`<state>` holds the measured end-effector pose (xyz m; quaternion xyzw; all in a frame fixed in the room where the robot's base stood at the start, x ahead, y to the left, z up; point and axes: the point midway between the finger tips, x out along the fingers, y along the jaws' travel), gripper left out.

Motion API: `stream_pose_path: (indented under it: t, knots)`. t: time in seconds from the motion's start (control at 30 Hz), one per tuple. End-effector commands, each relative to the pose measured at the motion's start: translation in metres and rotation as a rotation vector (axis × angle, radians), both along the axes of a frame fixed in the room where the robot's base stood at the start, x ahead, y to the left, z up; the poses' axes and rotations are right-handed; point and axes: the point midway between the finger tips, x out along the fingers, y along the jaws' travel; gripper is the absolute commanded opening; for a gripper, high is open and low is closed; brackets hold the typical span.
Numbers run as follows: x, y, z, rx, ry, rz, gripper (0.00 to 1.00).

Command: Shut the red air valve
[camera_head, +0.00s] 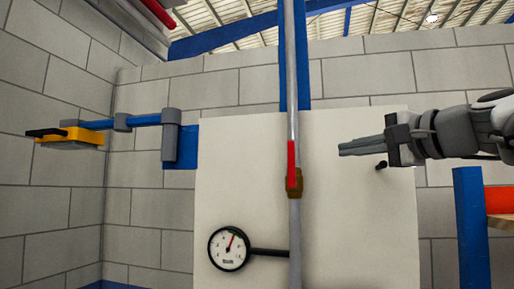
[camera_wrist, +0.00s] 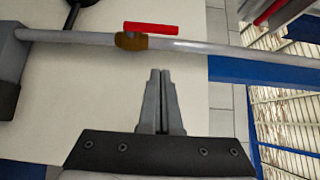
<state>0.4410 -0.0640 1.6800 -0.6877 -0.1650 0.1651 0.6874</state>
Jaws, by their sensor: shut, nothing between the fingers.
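The red valve handle (camera_head: 291,163) points up along the vertical grey pipe (camera_head: 294,90), above its brass body (camera_head: 294,183). In the wrist view the red handle (camera_wrist: 152,28) lies parallel to the pipe (camera_wrist: 75,37), and the brass body (camera_wrist: 131,41) sits on the pipe. My gripper (camera_head: 342,149) is shut and empty. It is to the right of the handle in the head view, pointing left and apart from it. In the wrist view my gripper (camera_wrist: 160,72) points at the pipe near the handle, with a gap between.
A pale panel (camera_head: 240,170) stands behind the pipe. A round gauge (camera_head: 229,249) joins the pipe low on the left by a dark stem (camera_head: 268,252). A blue jointed arm with a yellow head (camera_head: 68,138) is at left. A blue post (camera_head: 470,225) stands at lower right.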

Motion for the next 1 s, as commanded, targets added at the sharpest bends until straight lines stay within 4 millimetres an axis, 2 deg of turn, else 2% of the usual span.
stream_pose_path:
  t: [0.1,0.27,0.5,1.0]
  knots:
    - [0.025,0.013,0.001,0.000,0.002,0.002,0.00]
    - [0.054,0.028,0.001,0.000,0.001,0.003,0.00]
    - [0.062,0.059,0.001,0.000,0.000,0.002,0.00]
    - [0.064,0.065,0.000,-0.001,0.000,0.000,0.00]
